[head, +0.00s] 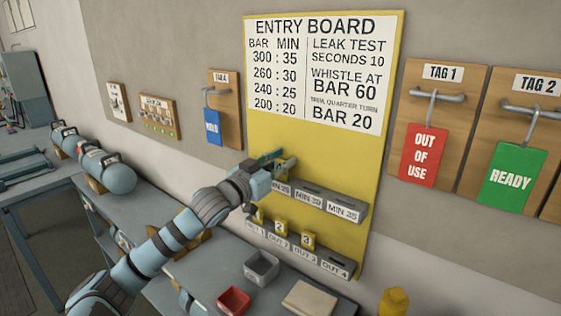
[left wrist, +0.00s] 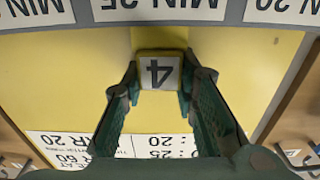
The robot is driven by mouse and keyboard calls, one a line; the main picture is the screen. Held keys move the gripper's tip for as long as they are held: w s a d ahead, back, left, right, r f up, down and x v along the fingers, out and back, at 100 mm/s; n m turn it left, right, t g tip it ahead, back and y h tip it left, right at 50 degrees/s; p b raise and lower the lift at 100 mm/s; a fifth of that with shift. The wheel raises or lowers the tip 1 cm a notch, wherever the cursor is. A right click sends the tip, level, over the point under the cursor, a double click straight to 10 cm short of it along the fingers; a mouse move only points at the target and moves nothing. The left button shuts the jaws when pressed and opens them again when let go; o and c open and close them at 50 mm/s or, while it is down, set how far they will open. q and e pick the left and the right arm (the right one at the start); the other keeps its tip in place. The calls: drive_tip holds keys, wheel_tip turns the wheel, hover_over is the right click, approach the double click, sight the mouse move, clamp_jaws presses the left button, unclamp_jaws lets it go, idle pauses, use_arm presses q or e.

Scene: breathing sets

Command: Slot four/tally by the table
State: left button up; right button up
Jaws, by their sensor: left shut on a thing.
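My left gripper (head: 272,160) is at the yellow entry board (head: 374,120), just above the left part of the upper slot row (head: 312,198). It is shut on the yellow tally with a white 4 label (left wrist: 158,73), seen upside down between the fingertips in the left wrist view. The tally is close to the MIN 25 label (left wrist: 160,9); whether it touches the slot cannot be told. In the head view, tallies stand in the lower row, including tally 2 (head: 281,227) and tally 3 (head: 308,240). The OUT 4 slot (head: 337,264) looks empty. My right gripper is not in view.
The printed table (head: 315,70) pairs bar with minutes. A red OUT OF USE tag (head: 424,155), a green READY tag (head: 511,178) and a blue tag (head: 212,127) hang on hooks. Below are a grey bin (head: 261,267), a red bin (head: 233,301) and gas cylinders (head: 108,172).

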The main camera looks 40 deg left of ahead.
sight(288, 120)
use_arm(q)
drive_tip(key=shift+f, duration=0.15)
drive_tip(key=o, duration=1)
drive_tip(key=shift+o, duration=0.2)
wheel_tip(288, 120, up, 10)
drive_tip(key=shift+r, duration=0.1)
